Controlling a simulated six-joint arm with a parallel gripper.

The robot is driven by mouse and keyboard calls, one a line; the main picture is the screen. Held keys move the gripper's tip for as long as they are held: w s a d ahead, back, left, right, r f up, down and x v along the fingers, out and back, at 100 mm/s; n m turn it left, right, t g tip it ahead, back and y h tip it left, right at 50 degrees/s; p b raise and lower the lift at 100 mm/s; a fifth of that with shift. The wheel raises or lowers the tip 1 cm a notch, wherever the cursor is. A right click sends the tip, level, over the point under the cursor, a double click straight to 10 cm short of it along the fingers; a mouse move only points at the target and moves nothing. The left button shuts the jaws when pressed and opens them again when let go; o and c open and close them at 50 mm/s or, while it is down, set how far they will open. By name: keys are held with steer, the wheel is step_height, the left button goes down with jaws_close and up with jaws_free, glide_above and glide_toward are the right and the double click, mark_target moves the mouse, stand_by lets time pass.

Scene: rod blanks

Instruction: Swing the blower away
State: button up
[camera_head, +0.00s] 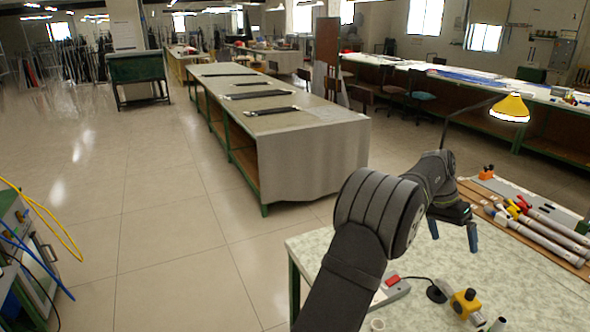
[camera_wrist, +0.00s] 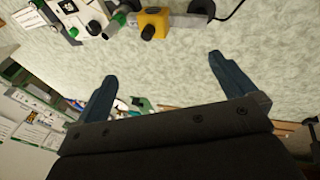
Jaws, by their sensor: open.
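A yellow block with a dark knob (camera_head: 463,304) sits near the front of the speckled table (camera_head: 540,310); it also shows at the top of the wrist view (camera_wrist: 153,24). A short grey tube joins it, so it may be the blower, but I cannot be sure. My gripper (camera_head: 453,238) is open and empty above the table, beyond the block in the head view. In the wrist view its two blue fingers (camera_wrist: 161,68) are wide apart, with only bare tabletop between them. The block lies outside the fingers, apart from them.
A box with a red button (camera_head: 394,287) and a round black piece with a cable (camera_head: 437,291) lie left of the block. Several grey rods (camera_head: 555,237) lie on a wooden rack at the right. A yellow lamp (camera_head: 510,108) hangs over the back.

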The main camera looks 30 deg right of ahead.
mark_target(468, 291)
steer(key=c, duration=1.2)
steer(key=s+a+f+n+g+h, duration=0.1)
steer(key=a+f+n+h, duration=0.35)
steer(key=n, duration=1.05)
steer(key=a+f+n+g+h, duration=0.1)
steer(key=a+f+n+h, duration=0.4)
steer(key=n, duration=1)
steer(key=shift+c, duration=0.2)
steer(key=x, duration=1)
steer(key=s+r+x, duration=0.1)
steer(key=x, duration=0.5)
jaws_close()
